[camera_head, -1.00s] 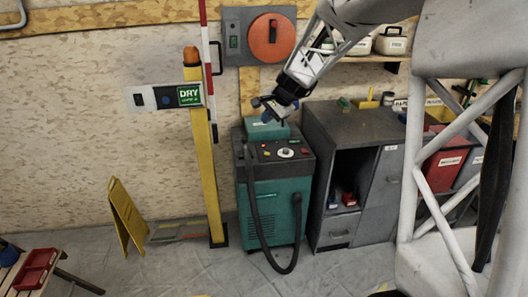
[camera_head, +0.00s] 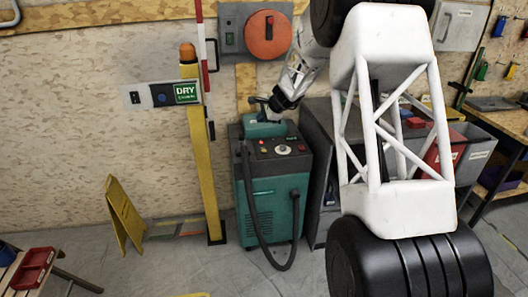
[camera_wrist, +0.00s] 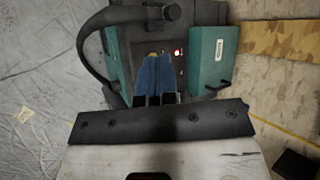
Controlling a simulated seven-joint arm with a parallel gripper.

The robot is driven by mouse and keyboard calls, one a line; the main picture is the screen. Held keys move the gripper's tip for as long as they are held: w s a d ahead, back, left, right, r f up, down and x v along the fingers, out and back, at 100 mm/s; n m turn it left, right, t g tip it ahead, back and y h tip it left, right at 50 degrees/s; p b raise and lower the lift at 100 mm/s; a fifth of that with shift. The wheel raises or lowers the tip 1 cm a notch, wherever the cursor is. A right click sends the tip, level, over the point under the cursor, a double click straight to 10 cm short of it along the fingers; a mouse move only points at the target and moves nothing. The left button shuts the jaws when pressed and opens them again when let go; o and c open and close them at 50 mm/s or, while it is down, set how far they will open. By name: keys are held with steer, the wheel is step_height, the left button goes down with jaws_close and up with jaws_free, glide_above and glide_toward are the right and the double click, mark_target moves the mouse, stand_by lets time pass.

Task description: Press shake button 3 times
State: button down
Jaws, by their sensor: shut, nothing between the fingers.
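The teal and black machine (camera_head: 288,200) stands on the floor against the wall. Its dark top panel (camera_head: 272,154) carries a white knob (camera_head: 284,150) and small red and yellow buttons or lights. I cannot read which one is the shake button. My gripper (camera_head: 266,104) is above the back of the machine, near the teal box (camera_head: 262,128) on its top. In the wrist view my blue fingers (camera_wrist: 153,57) are together and empty, pointing at the panel. They hide part of it; red lights (camera_wrist: 178,51) show just to their right. Contact cannot be told.
A black hose (camera_head: 255,215) loops down the machine's front. A yellow post (camera_head: 205,165) with an orange lamp and a DRY sign (camera_head: 187,93) stands to the left. A grey cabinet (camera_head: 318,165) is close on the right, partly hidden by my arm. The floor in front is clear.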

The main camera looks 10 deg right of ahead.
mark_target(264, 151)
steer(key=w+d+f+m+t, duration=0.1)
steer(key=w+d+f+m, duration=0.1)
steer(key=w+f, duration=0.8)
steer(key=shift+w+d+f+m, duration=0.35)
steer(key=shift+d+f+m, duration=0.05)
steer(key=shift+m, duration=0.4)
steer(key=shift+f, duration=0.1)
steer(key=shift+f, duration=4.3)
steer(key=shift+f, duration=0.85)
steer(key=shift+r, duration=0.75)
steer(key=shift+r, duration=0.1)
